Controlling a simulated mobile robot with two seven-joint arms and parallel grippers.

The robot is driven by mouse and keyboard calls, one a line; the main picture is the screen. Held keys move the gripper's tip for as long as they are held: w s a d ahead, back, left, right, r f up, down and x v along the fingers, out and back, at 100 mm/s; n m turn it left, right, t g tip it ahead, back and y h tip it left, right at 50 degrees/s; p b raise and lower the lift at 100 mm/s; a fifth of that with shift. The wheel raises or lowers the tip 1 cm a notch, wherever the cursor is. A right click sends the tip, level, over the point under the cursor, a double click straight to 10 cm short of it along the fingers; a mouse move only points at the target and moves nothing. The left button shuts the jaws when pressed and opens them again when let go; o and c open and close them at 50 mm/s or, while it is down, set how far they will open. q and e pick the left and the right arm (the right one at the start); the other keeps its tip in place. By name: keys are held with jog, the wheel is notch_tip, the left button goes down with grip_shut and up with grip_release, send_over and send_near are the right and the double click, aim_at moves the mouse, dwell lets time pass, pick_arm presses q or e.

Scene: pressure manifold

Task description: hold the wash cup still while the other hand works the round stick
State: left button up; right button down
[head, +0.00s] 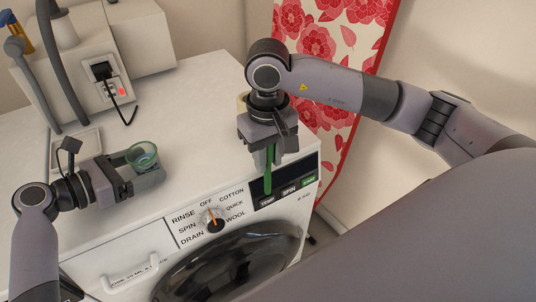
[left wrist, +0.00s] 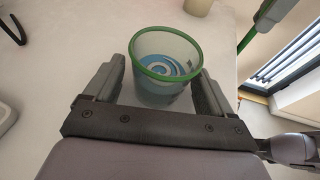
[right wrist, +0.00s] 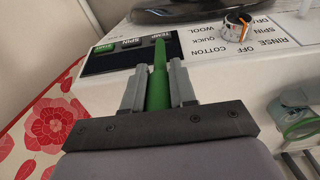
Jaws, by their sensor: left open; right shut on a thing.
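The wash cup (head: 143,154) is a clear cup with a green rim and stands on top of the white washing machine. In the left wrist view the cup (left wrist: 166,72) sits upright between the open fingers of my left gripper (left wrist: 168,92), with blue rings visible inside it. The round stick (head: 269,170) is green and hangs down from my right gripper (head: 268,145), which is shut on it. In the right wrist view the stick (right wrist: 158,80) runs between the fingers and points toward the control panel. Its lower end is in front of the machine's display.
The washing machine top (head: 190,100) is mostly clear between the two grippers. A dial (head: 213,219) and dark display (head: 285,182) are on its front. A floral red board (head: 335,50) is behind.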

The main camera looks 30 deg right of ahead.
pick_arm(q)
jog(key=c, duration=0.7)
pick_arm(e)
jog(key=shift+a+r, duration=0.1)
jog(key=w+a+r+t+y, duration=0.1)
jog(key=w+a+r+y, duration=0.1)
jog(key=w+a+r, duration=0.55)
jog(key=w+a+r+t+y, duration=0.2)
jog(key=w+a+r+y, duration=0.15)
jog(key=a+r, duration=0.65)
notch_tip(320, 180, down, 11)
jog(key=shift+d+f, duration=0.15)
jog(key=shift+d, duration=0.05)
dwell(0.8)
